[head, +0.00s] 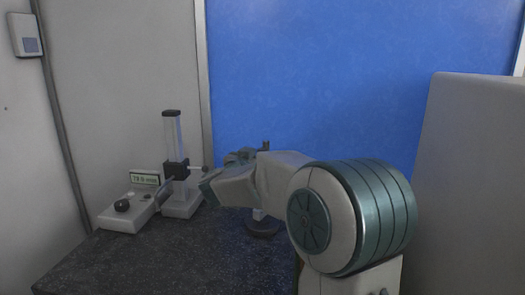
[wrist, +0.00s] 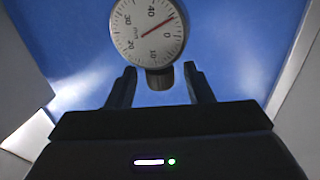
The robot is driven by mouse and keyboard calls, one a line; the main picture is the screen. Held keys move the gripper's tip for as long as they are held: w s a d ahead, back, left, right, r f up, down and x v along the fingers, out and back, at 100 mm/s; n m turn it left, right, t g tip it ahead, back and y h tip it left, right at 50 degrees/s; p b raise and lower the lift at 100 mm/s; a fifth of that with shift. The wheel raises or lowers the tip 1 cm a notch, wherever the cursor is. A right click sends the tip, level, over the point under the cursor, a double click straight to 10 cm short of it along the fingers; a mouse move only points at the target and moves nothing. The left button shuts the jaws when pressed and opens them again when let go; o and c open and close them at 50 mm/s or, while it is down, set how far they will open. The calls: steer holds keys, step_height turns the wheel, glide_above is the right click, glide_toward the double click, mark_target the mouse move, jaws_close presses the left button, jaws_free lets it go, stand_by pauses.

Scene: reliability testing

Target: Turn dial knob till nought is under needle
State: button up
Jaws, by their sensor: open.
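A round white dial (wrist: 133,32) shows at the top of the wrist view, numbered 0 to 40, with a red needle (wrist: 158,27). The needle tip points to the upper right, between 40 and 0; the 0 lies clockwise of it. A short dark and brownish stub (wrist: 160,78), possibly the knob, shows just below the dial. My gripper (wrist: 160,68) is open, with its two black fingers on either side of the stub; I see gaps and cannot tell contact. In the head view my own arm hides the dial.
A dark speckled table (head: 150,262) bears a grey device with a display (head: 145,179), a black knob (head: 122,206) and an upright column (head: 173,135) at left. A dark round base (head: 262,229) shows under my arm. A blue panel (head: 340,80) stands behind, a grey cabinet (head: 470,180) at right.

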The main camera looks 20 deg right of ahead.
steer(key=shift+x, duration=0.9)
steer(key=c, duration=1)
steer(key=shift+o, duration=0.2)
